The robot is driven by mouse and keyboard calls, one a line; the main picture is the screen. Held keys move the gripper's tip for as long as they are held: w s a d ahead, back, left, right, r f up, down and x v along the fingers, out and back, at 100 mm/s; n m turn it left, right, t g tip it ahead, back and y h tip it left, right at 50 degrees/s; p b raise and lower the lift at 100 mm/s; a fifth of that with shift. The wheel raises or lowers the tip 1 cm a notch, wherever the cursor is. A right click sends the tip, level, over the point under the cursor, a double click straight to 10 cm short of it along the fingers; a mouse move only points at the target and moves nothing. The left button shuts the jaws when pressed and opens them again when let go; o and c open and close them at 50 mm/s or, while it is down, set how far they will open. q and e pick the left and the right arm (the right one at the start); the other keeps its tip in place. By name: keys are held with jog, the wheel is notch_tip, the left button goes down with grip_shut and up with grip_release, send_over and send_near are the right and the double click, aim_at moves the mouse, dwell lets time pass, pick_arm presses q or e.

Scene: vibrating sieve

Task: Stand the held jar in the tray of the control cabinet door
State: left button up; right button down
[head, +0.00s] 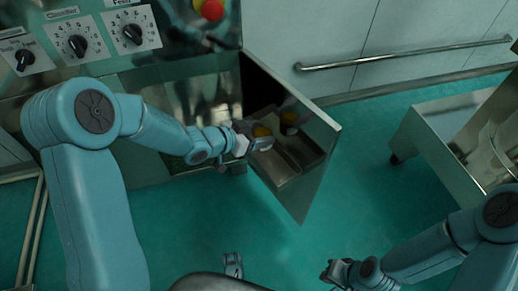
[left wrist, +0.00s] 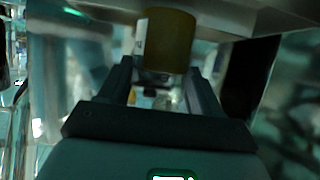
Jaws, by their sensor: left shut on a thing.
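In the left wrist view the jar (left wrist: 168,42) is a dull yellow-brown cylinder with a pale label edge, between the two dark fingers (left wrist: 162,78). My left gripper is shut on it. The metal tray (head: 283,168) is on the inner side of the open cabinet door (head: 318,165). The jar is over or in the tray; I cannot tell whether it touches the bottom. My right gripper (head: 337,271) is low at the right, away from the door; its jaws are unclear.
The control panel with knobs (head: 78,45) and a red button (head: 213,11) is above the cabinet opening. A metal bench (head: 440,140) is at the right. Green floor between is clear.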

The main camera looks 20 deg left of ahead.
pick_arm(q)
jog(key=shift+f+b, duration=0.95)
jog(key=shift+f, duration=1.3)
jog(key=shift+f, duration=0.1)
jog(key=shift+f, duration=0.2)
jog(key=o, duration=1.2)
jog(key=shift+r, duration=0.1)
